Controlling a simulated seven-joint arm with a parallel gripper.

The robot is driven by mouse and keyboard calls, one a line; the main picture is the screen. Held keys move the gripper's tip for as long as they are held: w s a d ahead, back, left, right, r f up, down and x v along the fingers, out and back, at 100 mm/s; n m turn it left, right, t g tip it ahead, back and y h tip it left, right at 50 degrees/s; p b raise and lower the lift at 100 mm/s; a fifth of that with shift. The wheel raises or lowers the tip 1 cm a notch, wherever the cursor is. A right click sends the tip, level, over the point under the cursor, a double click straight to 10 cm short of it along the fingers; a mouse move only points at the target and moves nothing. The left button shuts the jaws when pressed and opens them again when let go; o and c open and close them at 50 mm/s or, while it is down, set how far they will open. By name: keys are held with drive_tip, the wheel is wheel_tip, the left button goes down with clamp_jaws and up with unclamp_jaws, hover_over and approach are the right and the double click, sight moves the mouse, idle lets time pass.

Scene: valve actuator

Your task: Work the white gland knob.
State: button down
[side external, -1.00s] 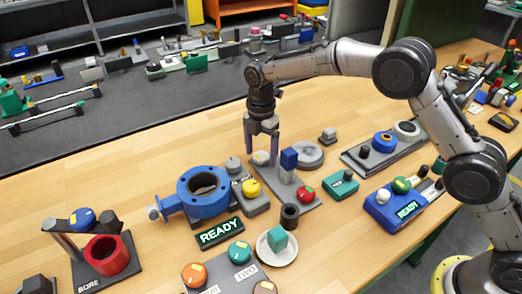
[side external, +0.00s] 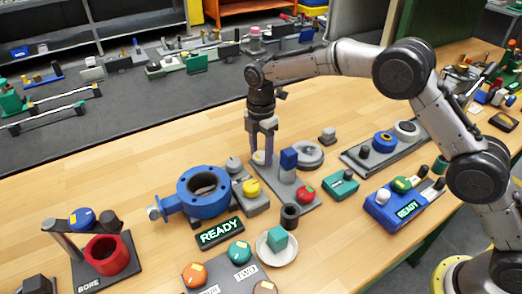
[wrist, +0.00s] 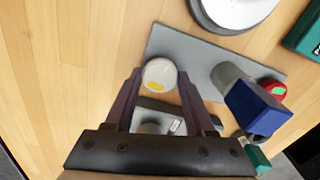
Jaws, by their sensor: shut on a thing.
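The white gland knob (wrist: 160,75) is a round pale cap with a yellow mark on its top. It sits at one end of a grey plate (wrist: 192,47), and it shows in the side view as a small pale spot (side external: 259,158) partly hidden by the fingers. My gripper (wrist: 160,80) points down over it, with one purple-grey finger on each side. In the side view my gripper (side external: 261,157) is low at the plate's back end, shut on the knob.
The same plate carries a blue block on a grey post (side external: 288,158) and a red knob (side external: 306,193), close to my fingers. A grey round part (side external: 307,154) stands to the right. A blue flanged valve body (side external: 203,190) and a yellow-topped knob (side external: 251,187) stand to the left.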

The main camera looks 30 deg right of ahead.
drive_tip(key=m, duration=1.2)
drive_tip(key=shift+m, duration=0.3)
drive_tip(key=m, duration=0.3)
drive_tip(key=shift+m, duration=0.4)
drive_tip(key=m, duration=0.3)
drive_tip(key=shift+r, duration=0.1)
drive_tip(key=m, duration=0.8)
drive_tip(key=shift+m, duration=2.2)
